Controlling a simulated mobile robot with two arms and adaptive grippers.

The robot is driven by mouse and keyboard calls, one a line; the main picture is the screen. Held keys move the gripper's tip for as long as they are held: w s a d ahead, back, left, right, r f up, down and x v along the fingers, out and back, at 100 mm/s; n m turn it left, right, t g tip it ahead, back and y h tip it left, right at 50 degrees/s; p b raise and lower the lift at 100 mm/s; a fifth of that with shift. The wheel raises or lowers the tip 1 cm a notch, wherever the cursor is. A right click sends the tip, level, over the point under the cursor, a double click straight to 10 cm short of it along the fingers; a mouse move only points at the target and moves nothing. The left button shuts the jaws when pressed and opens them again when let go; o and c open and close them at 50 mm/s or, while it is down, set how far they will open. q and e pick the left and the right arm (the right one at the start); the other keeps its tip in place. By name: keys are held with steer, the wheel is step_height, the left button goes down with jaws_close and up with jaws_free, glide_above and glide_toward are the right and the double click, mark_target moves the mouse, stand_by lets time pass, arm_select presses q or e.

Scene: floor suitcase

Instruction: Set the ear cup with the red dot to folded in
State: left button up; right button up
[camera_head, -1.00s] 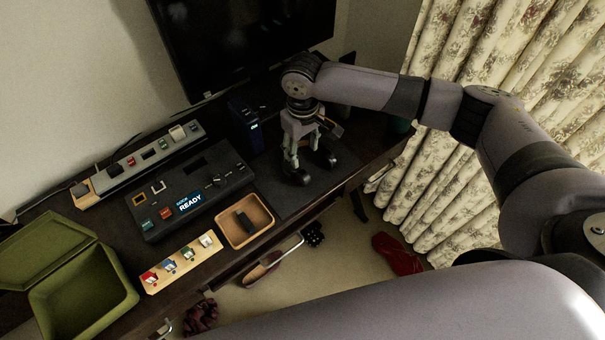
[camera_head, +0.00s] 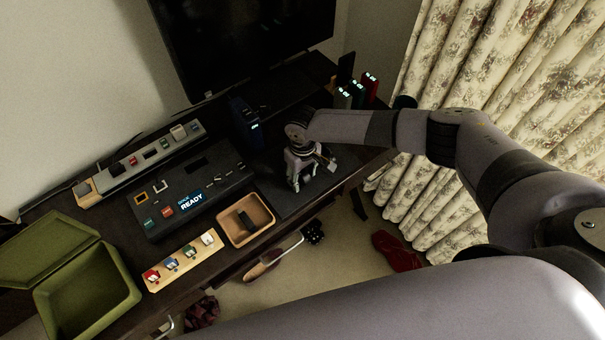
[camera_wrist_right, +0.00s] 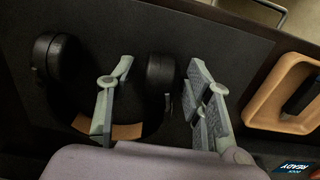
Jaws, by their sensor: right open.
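Black headphones lie on the dark mat. In the right wrist view I see one ear cup (camera_wrist_right: 50,58) at the left and the other ear cup (camera_wrist_right: 160,78) nearer the middle, with a dark headband and tan strips partly under the gripper. No red dot shows on either cup. My right gripper (camera_wrist_right: 160,72) is open, with one finger on each side of the middle ear cup; I cannot tell whether they touch it. In the head view the right gripper (camera_head: 306,180) is low over the mat and hides most of the headphones. My left gripper is not in view.
A console (camera_head: 205,180) reading READY and a wooden tray (camera_head: 262,228) with a dark object lie left of the mat (camera_head: 330,180). A green open box (camera_head: 125,293) and a switch board (camera_head: 155,282) are further left. Lit upright items (camera_head: 357,92) stand behind the arm.

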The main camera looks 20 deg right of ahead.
steer(key=shift+c, duration=0.3)
jaws_close()
